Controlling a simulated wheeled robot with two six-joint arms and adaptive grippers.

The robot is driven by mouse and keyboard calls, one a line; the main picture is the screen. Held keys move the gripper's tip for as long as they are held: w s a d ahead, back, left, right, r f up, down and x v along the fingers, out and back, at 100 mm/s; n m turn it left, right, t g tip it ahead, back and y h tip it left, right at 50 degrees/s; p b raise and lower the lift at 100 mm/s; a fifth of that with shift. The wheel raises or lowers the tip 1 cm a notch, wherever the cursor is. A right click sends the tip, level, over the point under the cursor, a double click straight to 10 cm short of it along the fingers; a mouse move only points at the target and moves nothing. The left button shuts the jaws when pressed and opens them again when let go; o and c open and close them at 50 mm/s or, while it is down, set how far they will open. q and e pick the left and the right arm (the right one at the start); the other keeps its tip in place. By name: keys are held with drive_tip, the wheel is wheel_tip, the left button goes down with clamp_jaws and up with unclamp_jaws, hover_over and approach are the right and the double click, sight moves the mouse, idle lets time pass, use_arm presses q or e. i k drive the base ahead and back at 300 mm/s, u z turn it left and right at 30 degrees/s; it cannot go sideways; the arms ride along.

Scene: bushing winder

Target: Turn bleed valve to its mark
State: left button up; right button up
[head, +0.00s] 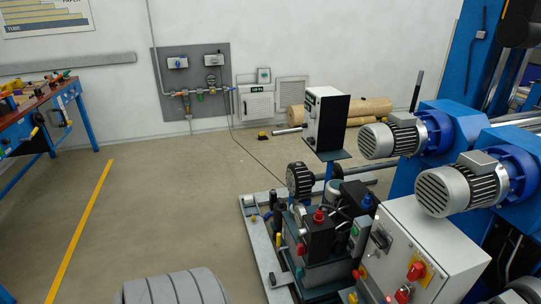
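Neither of my grippers shows in the head view. No part is plainly labelled as the bleed valve, and its mark is too small to make out. A small hydraulic unit (322,272) stands right of centre, with red, green and blue knobs and caps on it. A red cap (319,216) sits on its top and a red handle (299,249) on its front. A grey wall panel (220,66) at the back carries a pipe run with small valves, including one with a blue handle (173,94). I cannot tell which fitting is the bleed valve.
A light control cabinet (423,235) with red switches stands at the right, below two grey motors (390,138) (458,188) on blue housings. A workbench (40,108) is at the left. A grey ribbed object (172,290) is at the bottom.

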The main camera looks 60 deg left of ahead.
sight(301, 249)
drive_tip(key=u, duration=1.25)
drive_tip(key=k, duration=1.2)
drive_tip(key=u, duration=0.1)
drive_tip(key=i, duration=0.35)
drive_tip(key=u, duration=0.75)
drive_tip(key=i, duration=0.95)
drive_tip(key=z, duration=0.55)
drive_tip(key=i, duration=0.95)
drive_tip(key=z, duration=0.95)
